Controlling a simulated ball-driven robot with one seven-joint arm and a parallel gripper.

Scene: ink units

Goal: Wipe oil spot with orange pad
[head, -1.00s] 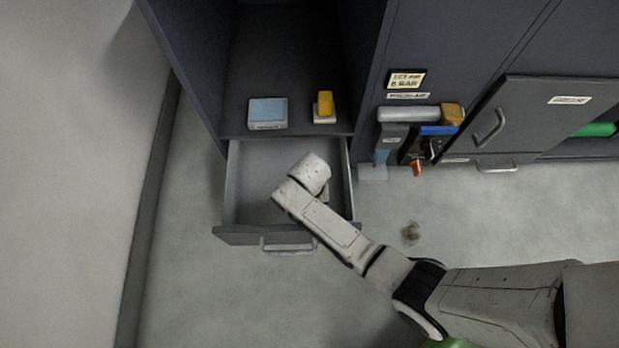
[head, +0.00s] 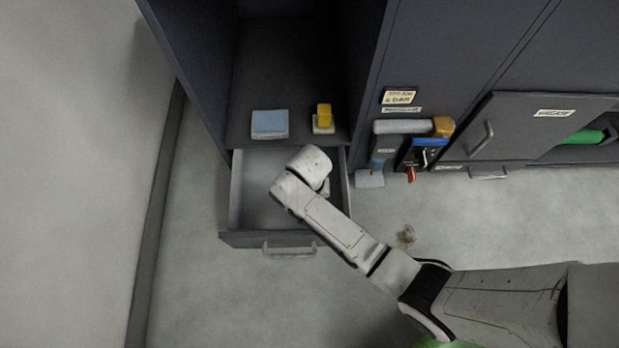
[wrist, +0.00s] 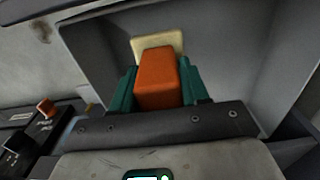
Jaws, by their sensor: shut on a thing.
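The orange pad (wrist: 157,82) is a block with an orange body and a cream face at its far end. In the wrist view my gripper (wrist: 158,70) has its green fingers closed on both sides of the orange body. The gripper and pad are over or inside the open drawer (head: 250,240); in the head view my arm hides most of them. The oil spot (head: 406,235) is a small brown stain on the floor, right of the drawer. It also shows at the upper left of the wrist view (wrist: 40,32).
On the shelf above the drawer are a light-blue block (head: 270,124) and a yellow block on a pale base (head: 324,117). A rack of tools (head: 415,145) stands right of the drawer. A cabinet door (head: 530,125) hangs ajar further right. Floor around the spot is clear.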

